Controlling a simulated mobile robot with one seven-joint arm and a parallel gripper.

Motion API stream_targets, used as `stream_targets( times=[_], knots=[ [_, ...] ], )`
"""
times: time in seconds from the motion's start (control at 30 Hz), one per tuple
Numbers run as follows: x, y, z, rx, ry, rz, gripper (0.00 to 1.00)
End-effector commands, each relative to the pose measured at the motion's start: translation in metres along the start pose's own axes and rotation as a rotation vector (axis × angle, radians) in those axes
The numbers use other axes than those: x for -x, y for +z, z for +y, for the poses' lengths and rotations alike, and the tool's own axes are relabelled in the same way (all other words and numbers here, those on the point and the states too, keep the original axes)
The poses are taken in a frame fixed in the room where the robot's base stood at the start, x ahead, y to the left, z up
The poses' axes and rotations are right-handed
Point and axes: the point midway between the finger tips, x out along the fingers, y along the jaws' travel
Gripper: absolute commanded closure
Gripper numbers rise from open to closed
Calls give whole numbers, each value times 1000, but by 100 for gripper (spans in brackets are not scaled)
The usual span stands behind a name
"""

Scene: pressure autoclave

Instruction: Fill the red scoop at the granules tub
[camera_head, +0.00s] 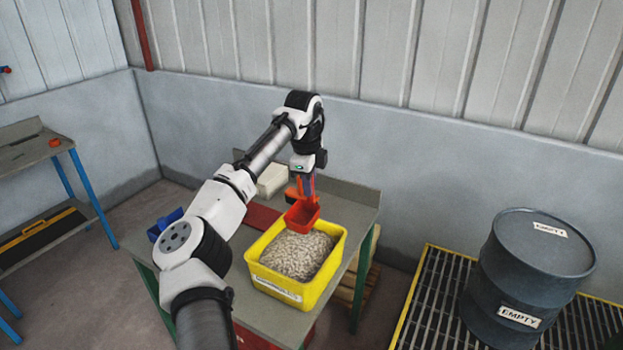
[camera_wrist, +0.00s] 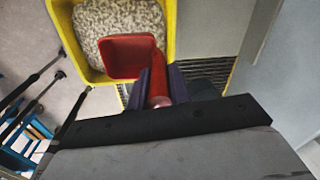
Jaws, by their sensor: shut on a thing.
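The red scoop (camera_head: 302,216) is held by my gripper (camera_head: 305,185) over the back part of the yellow granules tub (camera_head: 262,272). My gripper is shut on the scoop's handle, which also shows between the fingers in the wrist view (camera_wrist: 158,88). In the wrist view the scoop's bowl (camera_wrist: 130,58) looks empty and overlaps the pale granules (camera_wrist: 110,17). The granules (camera_head: 297,254) fill much of the tub. I cannot tell whether the scoop's bowl touches them.
The tub stands on a grey-green table (camera_head: 345,212). A blue container (camera_head: 165,222) and a white block (camera_head: 271,180) are also on it. A dark drum (camera_head: 528,272) labelled EMPTY stands on a yellow-edged grating at the right. Another bench (camera_head: 30,150) is at the left.

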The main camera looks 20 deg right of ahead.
Motion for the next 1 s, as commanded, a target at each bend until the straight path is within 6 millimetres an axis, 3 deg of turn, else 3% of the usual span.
stream_targets(
  times=[0.13,1.0],
  knots=[
    [-7,4,12,1,-82,16,100],
    [-13,5,23,1,-202,40,100]
  ],
)
